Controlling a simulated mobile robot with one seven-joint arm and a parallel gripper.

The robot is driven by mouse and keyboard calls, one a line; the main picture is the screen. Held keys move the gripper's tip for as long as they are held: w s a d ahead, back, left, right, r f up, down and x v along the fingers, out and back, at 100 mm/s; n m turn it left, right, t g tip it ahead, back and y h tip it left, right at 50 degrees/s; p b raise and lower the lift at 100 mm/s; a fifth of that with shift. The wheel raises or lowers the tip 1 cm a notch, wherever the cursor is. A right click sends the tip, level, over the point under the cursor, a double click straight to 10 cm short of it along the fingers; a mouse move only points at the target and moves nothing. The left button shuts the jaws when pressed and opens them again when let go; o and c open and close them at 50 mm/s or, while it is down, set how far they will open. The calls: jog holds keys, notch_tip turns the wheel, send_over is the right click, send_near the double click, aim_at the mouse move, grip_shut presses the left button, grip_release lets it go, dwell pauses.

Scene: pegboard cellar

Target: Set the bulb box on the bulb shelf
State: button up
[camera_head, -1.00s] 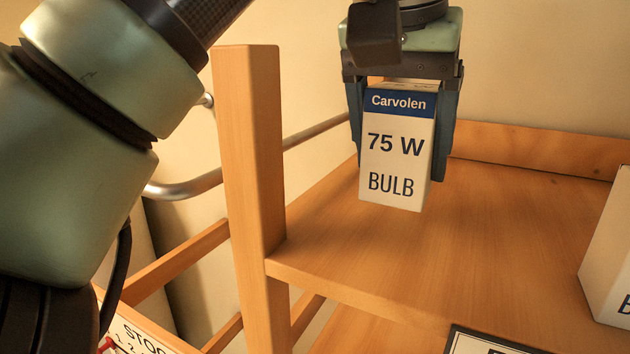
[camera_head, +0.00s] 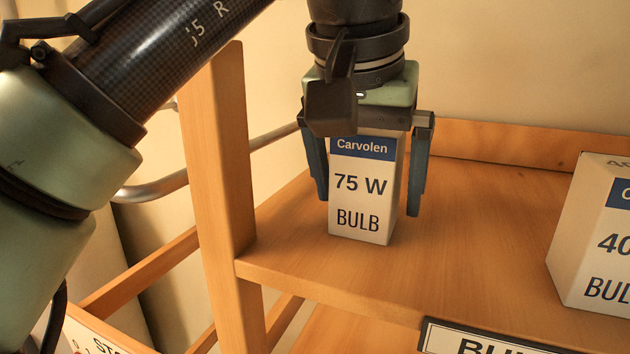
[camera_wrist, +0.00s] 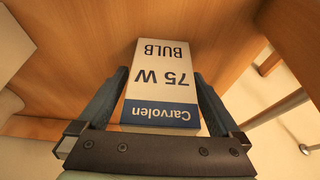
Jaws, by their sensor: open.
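The bulb box (camera_head: 362,190) is white with a blue band reading Carvolen, 75 W, BULB. It stands upright on the wooden bulb shelf (camera_head: 460,260), near the left post. My gripper (camera_head: 370,190) is above and around the box, its fingers on either side and open. A gap shows between the right finger and the box in the head view. In the wrist view the box (camera_wrist: 163,85) lies between the spread fingers (camera_wrist: 163,100). The box's back is hidden.
A larger white 40 W bulb box (camera_head: 590,235) stands to the right on the same shelf. A wooden post (camera_head: 218,170) rises close on the left. A low back rail (camera_head: 520,145) edges the shelf. A partly visible label (camera_head: 480,340) is on the front edge. Bare shelf lies between the boxes.

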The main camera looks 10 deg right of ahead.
jog(key=shift+r, duration=0.1)
jog(key=shift+r, duration=0.3)
jog(key=p+v, duration=0.1)
jog(key=v, duration=1)
jog(key=shift+r, duration=0.1)
jog(key=w+d, duration=0.1)
jog(key=w+d+f+m+t+h, duration=0.1)
jog(key=d, duration=0.1)
jog(key=w+d+h, duration=0.1)
jog(key=shift+d+f+t, duration=0.2)
jog(key=shift+d+t, duration=0.05)
jog(key=shift+t, duration=0.15)
jog(key=w+d+m+t+h, duration=0.2)
jog(key=w+d+t+h, duration=0.1)
jog(key=d+h, duration=0.15)
notch_tip(320, 180, up, 7)
jog(key=n+t+h, duration=0.1)
jog(key=n+t, duration=0.3)
jog(key=t, duration=0.9)
send_over(364, 133)
jog(key=w, duration=0.1)
jog(key=s+a+n+t+y, duration=0.5)
jog(key=s+a+y, duration=0.2)
jog(key=a+y, duration=0.3)
jog(key=shift+s+a+f+n+t, duration=0.4)
jog(key=shift+a, duration=0.05)
